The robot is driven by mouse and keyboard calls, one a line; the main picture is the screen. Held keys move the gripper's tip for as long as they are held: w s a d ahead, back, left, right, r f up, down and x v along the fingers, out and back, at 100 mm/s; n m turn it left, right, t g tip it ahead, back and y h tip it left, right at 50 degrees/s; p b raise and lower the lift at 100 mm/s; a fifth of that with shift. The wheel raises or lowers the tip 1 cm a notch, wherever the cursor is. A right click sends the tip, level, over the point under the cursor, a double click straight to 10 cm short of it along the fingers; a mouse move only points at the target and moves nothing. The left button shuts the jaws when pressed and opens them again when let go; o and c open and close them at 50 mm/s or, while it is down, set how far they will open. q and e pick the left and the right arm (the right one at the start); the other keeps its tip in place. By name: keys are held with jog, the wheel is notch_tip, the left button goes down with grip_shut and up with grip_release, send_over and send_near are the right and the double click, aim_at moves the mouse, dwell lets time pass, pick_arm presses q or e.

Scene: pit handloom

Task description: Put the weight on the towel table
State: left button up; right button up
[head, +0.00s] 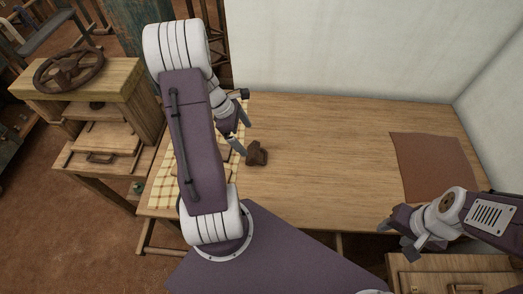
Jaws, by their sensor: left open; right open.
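A small dark brown lump, which looks like the weight (257,153), rests on the wooden table (325,145), just right of a yellow checked cloth (165,188). The cloth lies along the table's left end, partly hidden by my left arm. My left gripper (242,133) is open above the cloth's right edge. Its fingertips are close to the weight's upper left side, and I cannot tell whether they touch it. My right gripper (397,240) is open and empty at the table's front right edge, far from the weight.
A reddish-brown mat (432,165) lies at the table's right end. A wooden press with a dark handwheel (69,69) stands left of the table. White walls (350,45) close off the back and right. The middle of the table is clear.

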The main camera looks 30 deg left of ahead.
aim_at(254, 149)
pick_arm(q)
jog(key=x, duration=0.3)
jog(key=shift+d+b, duration=0.1)
jog(key=shift+b, duration=0.2)
jog(key=shift+w+f, duration=0.1)
jog(key=shift+f, duration=0.5)
jog(key=b+x, duration=0.1)
jog(key=x, duration=0.3)
jog(key=shift+f, duration=0.15)
jog(key=shift+w+d+f, duration=0.1)
jog(key=shift+f, duration=0.15)
jog(key=c, duration=0.7)
jog(key=shift+r, duration=0.1)
jog(key=c, duration=1.4)
